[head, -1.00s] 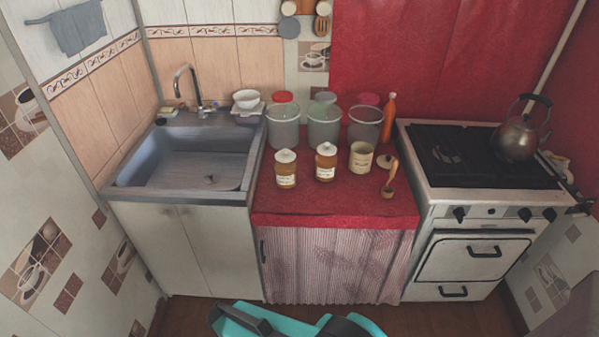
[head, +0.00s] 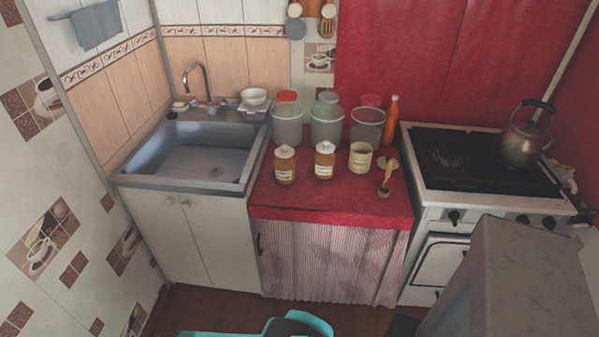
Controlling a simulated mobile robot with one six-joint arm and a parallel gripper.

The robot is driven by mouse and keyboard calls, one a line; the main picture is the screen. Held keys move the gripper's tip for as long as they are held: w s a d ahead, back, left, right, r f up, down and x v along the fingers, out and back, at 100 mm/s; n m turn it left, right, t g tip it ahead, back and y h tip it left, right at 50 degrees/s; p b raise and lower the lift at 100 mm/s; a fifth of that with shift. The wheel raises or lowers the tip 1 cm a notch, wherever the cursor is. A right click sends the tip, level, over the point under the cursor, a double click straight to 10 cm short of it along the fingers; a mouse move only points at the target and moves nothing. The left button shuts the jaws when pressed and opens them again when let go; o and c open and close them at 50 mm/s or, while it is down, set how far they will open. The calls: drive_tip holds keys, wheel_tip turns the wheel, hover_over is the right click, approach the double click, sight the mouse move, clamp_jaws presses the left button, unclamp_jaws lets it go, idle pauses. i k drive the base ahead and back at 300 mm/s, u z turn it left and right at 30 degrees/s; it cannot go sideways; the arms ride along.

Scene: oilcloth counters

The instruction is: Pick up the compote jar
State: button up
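Two small jars with amber contents, pale lids and white labels stand upright near the front of the red counter (head: 330,205): a left small jar (head: 285,166) and a right small jar (head: 324,162). Behind them stand several large, clear-looking jars: a left one (head: 288,127), a middle one (head: 326,127) and a right one (head: 367,128). The labels are too small to read, so I cannot tell which jar is the compote jar. My gripper is not in view; only teal and black parts of my own body show at the bottom edge.
A sink (head: 190,155) lies left, a stove (head: 440,190) with a kettle (head: 523,138) right. A grey box-like body (head: 515,275) blocks the lower right. The counter's front strip is clear.

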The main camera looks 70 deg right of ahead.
sight(324, 167)
drive_tip(key=u, duration=0.35)
drive_tip(key=i, duration=0.95)
drive_tip(key=z, duration=4.2)
drive_tip(key=i, duration=0.1)
drive_tip(key=u, duration=2.65)
